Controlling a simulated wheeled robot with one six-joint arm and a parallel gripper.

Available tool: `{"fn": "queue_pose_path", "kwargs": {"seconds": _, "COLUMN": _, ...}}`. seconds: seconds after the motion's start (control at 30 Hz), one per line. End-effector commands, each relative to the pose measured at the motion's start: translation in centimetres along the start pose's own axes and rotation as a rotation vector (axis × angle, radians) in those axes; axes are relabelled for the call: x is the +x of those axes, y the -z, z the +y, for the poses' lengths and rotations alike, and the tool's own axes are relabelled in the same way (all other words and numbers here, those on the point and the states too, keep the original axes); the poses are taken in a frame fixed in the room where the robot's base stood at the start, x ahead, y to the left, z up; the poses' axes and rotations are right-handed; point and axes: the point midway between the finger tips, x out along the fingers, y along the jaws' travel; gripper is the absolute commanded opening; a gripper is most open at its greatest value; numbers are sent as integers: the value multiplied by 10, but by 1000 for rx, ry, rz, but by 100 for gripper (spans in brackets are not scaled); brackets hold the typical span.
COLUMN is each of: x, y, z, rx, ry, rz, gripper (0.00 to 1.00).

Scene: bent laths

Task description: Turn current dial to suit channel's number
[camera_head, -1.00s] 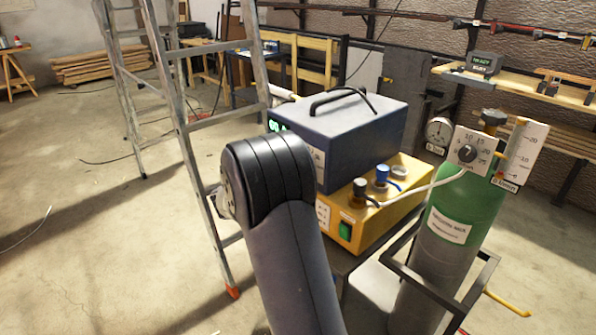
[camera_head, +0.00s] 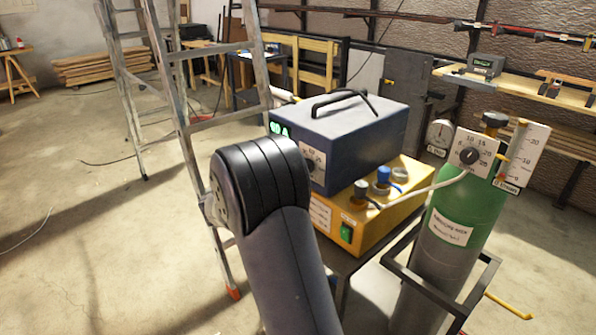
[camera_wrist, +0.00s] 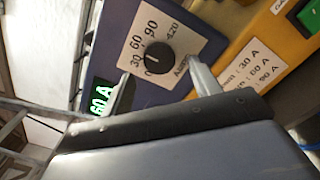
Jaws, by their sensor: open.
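The current dial is a black round knob (camera_wrist: 159,57) on a white plate marked 0, 30, 60, 90, 120 and Amps, on the front of a blue power box (camera_head: 345,135). A green display (camera_wrist: 101,97) beside it reads 60 A; the display also shows in the head view (camera_head: 279,129). My gripper (camera_wrist: 162,82) is open, its two fingertips apart on either side below the knob, with nothing between them. Whether they touch the plate I cannot tell.
The yellow case (camera_head: 395,212) under the blue box has a green switch (camera_head: 346,233) and blue and black plugs. A green gas cylinder (camera_head: 465,215) with gauges stands in a frame at right. A ladder (camera_head: 187,130) stands close at left.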

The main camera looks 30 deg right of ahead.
Motion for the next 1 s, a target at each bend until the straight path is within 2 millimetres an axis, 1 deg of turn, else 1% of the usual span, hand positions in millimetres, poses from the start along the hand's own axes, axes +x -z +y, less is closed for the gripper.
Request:
{"fn": "queue_pose_path", "kwargs": {"seconds": 0.03, "x": -12, "y": 1, "z": 1, "rx": 0, "ry": -4, "rz": 3, "gripper": 59}}
{"fn": "queue_pose_path", "kwargs": {"seconds": 0.2, "x": -47, "y": 1, "z": 1, "rx": 0, "ry": -4, "rz": 3, "gripper": 59}}
{"fn": "queue_pose_path", "kwargs": {"seconds": 0.3, "x": -62, "y": 1, "z": 0, "rx": 0, "ry": -3, "rz": 2, "gripper": 59}}
{"fn": "queue_pose_path", "kwargs": {"seconds": 0.4, "x": -72, "y": 1, "z": 0, "rx": 0, "ry": -1, "rz": 2, "gripper": 59}}
{"fn": "queue_pose_path", "kwargs": {"seconds": 0.53, "x": -77, "y": 0, "z": 0, "rx": 0, "ry": 0, "rz": 0, "gripper": 59}}
{"fn": "queue_pose_path", "kwargs": {"seconds": 0.83, "x": -77, "y": 0, "z": 0, "rx": 0, "ry": 0, "rz": 0, "gripper": 59}}
{"fn": "queue_pose_path", "kwargs": {"seconds": 0.93, "x": -73, "y": 0, "z": 0, "rx": 0, "ry": 1, "rz": -1, "gripper": 59}}
{"fn": "queue_pose_path", "kwargs": {"seconds": 1.0, "x": -66, "y": 0, "z": 0, "rx": 0, "ry": 2, "rz": -2, "gripper": 59}}
